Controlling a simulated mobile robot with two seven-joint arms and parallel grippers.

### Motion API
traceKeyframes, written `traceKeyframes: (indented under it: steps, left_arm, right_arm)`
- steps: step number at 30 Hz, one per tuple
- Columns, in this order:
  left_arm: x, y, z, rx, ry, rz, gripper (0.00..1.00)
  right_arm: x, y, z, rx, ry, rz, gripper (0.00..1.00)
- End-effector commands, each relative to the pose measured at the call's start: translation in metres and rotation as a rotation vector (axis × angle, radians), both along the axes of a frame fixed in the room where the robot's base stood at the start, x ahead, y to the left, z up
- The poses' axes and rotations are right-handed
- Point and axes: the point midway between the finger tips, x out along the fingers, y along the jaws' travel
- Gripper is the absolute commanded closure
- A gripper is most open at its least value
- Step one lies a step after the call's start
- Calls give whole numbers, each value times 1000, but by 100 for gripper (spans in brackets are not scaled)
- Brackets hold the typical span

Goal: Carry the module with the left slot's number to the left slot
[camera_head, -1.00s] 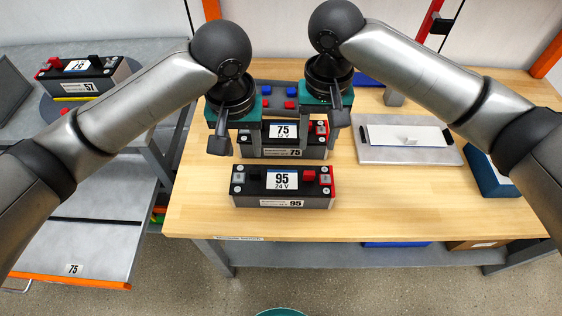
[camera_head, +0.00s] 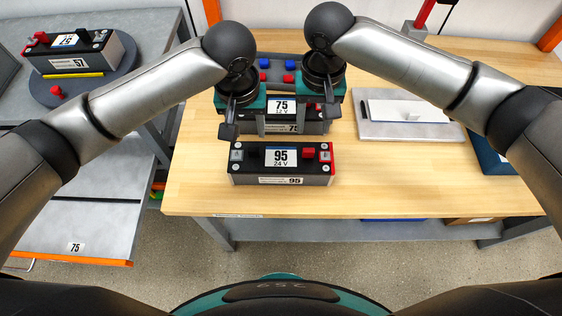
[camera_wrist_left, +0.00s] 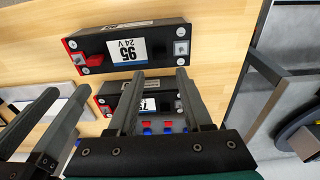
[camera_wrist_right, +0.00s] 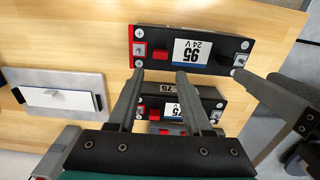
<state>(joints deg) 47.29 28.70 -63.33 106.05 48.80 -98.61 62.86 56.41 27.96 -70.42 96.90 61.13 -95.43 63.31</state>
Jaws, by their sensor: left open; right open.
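The module marked 75 (camera_head: 283,107) is a black battery block with a white and blue label. It sits on the wooden table behind the module marked 95 (camera_head: 281,158). My left gripper (camera_head: 245,127) is open at its left end and my right gripper (camera_head: 322,112) is open at its right end. Neither visibly grips it, and the arms hide part of it. Module 75 also shows between the fingers in the left wrist view (camera_wrist_left: 148,104) and the right wrist view (camera_wrist_right: 172,109). A grey tray (camera_head: 85,215) at lower left bears a 75 tag (camera_head: 75,247).
A module marked 57 (camera_head: 68,42) sits on a round grey stand (camera_head: 50,98) at upper left. A grey plate with a white block (camera_head: 405,112) lies right of the modules. The front wooden strip is clear. A gap separates the table from the tray.

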Motion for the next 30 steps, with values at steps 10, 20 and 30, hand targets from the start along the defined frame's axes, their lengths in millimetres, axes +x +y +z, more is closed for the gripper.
traceKeyframes:
  steps: [10,20,30]
  left_arm:
    - [8,0,-67,1,1,0,50]
    - [11,-1,-93,-1,0,-1,50]
    - [11,-1,-93,-1,-1,0,56]
  right_arm:
    - [0,0,-67,-1,1,0,50]
    - [0,0,-93,1,-1,0,50]
    - [0,0,-94,1,-1,1,56]
